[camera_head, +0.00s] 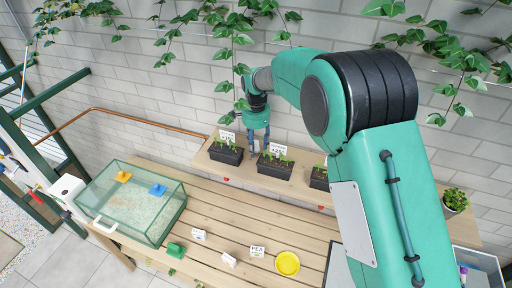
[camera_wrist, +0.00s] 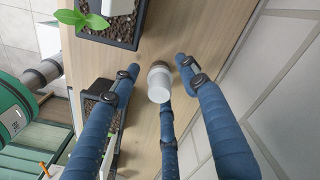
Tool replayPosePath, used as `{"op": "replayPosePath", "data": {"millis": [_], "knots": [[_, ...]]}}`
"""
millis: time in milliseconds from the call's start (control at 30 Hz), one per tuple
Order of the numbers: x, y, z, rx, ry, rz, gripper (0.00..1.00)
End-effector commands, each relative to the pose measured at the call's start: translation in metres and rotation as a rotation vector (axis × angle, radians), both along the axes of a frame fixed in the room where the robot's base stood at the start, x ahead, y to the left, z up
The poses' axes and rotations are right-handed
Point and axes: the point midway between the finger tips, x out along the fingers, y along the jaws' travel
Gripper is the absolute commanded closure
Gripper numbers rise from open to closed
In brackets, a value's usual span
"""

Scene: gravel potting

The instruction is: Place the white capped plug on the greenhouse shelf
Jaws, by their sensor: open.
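The white capped plug (camera_wrist: 159,84) shows in the wrist view as a small pale cylinder with a greyish end. It is among the blue fingers of my gripper (camera_wrist: 158,76), over the wooden greenhouse shelf (camera_wrist: 150,48). The fingers are spread around it, with gaps visible at the sides. I cannot tell whether its far end touches the shelf. In the head view my gripper (camera_head: 252,152) points down over the shelf (camera_head: 240,174), between two planter boxes. The plug is not clearly visible there.
Black planters with seedlings stand on the shelf, a left one (camera_head: 226,154) and a middle one (camera_head: 274,166) close to my gripper. The brick wall is just behind. Below are a slatted bench (camera_head: 205,213), a glass gravel tank (camera_head: 172,218) and a yellow dish (camera_head: 287,263).

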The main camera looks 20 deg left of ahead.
Motion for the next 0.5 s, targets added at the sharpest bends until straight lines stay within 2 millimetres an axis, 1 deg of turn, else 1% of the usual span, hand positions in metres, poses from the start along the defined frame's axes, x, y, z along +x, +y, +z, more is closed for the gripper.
{"op": "replayPosePath", "data": {"millis": [267,500], "knots": [[0.0,0.0,0.033,0.001,-0.002,0.0,0.55],[0.0,0.0,0.073,0.002,-0.002,0.0,0.55]]}}
